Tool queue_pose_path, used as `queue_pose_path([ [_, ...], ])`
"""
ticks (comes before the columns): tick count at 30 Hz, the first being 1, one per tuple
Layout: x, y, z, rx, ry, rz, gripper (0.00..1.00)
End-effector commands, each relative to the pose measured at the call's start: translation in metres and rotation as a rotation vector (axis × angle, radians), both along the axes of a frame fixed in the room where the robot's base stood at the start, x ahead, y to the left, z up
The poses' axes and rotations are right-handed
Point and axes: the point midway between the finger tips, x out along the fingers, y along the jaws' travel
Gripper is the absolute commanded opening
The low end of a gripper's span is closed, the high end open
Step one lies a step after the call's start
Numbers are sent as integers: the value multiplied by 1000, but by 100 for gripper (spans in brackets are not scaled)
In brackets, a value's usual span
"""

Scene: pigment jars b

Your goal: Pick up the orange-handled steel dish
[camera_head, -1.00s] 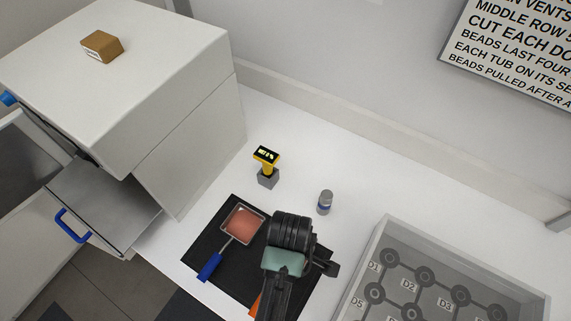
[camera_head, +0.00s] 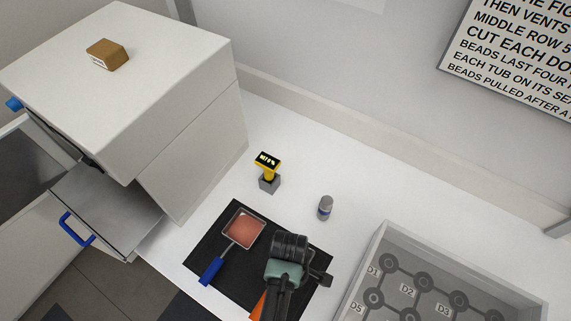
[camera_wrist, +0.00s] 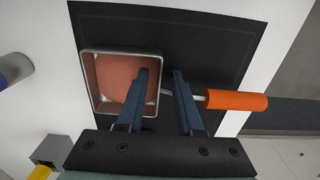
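The orange-handled steel dish (camera_wrist: 125,78) is a square pan holding a reddish-pink fill. It lies on a black mat (camera_wrist: 215,45), with a thin shank to its orange handle (camera_wrist: 262,100) at right in the wrist view. My gripper (camera_wrist: 163,75) is open over the shank, one finger overlapping the pan's right edge and the other near the handle. Both fingers look empty; I cannot tell their height above the shank. In the head view my wrist hides the pan, and only a sliver of the orange handle (camera_head: 258,305) shows.
A blue-handled dish (camera_head: 243,229) lies beside it on the mat. A yellow device (camera_head: 267,165) on a grey block and a small jar (camera_head: 325,208) stand behind. A grey tray (camera_head: 376,245) is at right, a white cabinet (camera_head: 185,135) at left.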

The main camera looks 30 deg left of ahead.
Motion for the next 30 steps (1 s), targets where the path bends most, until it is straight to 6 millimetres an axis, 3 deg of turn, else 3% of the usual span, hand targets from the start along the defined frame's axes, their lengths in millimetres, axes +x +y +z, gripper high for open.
queue_pose_path([
  [1, 0, 0, 0, 0, 0, 0, 24],
  [5, 0, 0, 0, 0, 0, 0, 1],
  [6, 0, 0, 0, 0, 0, 0, 0],
  [30, 0, 0, 1, 0, -1, 0, 0],
])
